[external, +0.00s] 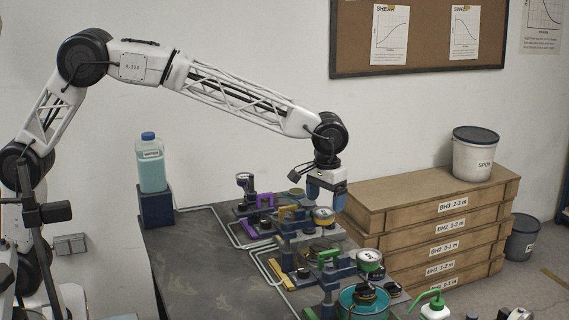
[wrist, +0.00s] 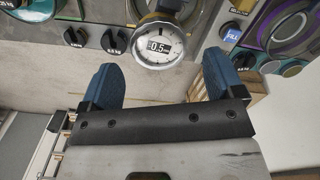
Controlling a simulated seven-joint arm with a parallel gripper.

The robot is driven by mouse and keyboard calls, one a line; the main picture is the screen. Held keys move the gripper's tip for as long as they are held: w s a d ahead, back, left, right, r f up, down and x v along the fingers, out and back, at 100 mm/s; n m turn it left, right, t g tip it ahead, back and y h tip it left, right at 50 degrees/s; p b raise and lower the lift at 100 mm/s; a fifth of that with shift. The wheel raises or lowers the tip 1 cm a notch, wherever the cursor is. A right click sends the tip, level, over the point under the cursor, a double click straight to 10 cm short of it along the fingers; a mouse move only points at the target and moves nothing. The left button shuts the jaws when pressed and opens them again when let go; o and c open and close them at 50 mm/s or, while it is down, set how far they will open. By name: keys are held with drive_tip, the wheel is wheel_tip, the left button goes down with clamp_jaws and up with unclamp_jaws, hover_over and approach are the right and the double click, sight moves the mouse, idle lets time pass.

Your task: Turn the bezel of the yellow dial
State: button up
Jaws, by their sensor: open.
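The yellow dial (external: 324,217) sits on the middle lever frame, just below my gripper (external: 325,190). In the wrist view a round white dial face reading "0.5" (wrist: 158,46) shows at top centre, with some yellow at its rim. My gripper (wrist: 160,72) has its two blue fingers apart, one to the lower left and one to the lower right of this dial. The fingers look clear of the bezel, with nothing between them. Their exact height relative to the dial is hard to tell.
A green dial (external: 369,259) stands nearer the camera, and another white-faced dial (external: 243,178) stands behind on the left. Black knobs (wrist: 114,40) line the base. Stacked wooden boxes (external: 430,225) stand close on the right. The bench's left part (external: 190,250) is clear.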

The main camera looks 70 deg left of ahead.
sight(323, 210)
drive_tip(key=shift+r, duration=2.85)
drive_tip(key=shift+s+a+r, duration=0.15)
drive_tip(key=shift+s+a, duration=0.1)
drive_tip(key=s+a+r+m+t, duration=0.1)
drive_tip(key=s+a+r, duration=0.2)
drive_tip(key=s+a, duration=0.8)
drive_tip(key=s+a+r+m, duration=0.15)
drive_tip(key=s+a, duration=0.45)
drive_tip(key=s, duration=0.9)
drive_tip(key=s+a+f, duration=0.3)
drive_tip(key=s, duration=0.6)
drive_tip(key=s+a+f+m+t, duration=0.1)
drive_tip(key=s+a+f, duration=0.2)
drive_tip(key=s, duration=0.7)
drive_tip(key=s+a+f, duration=0.3)
drive_tip(key=s, duration=0.6)
drive_tip(key=shift+s+m+t, duration=0.2)
drive_tip(key=shift+m+t, duration=0.1)
drive_tip(key=shift+m, duration=0.05)
drive_tip(key=shift+w, duration=0.1)
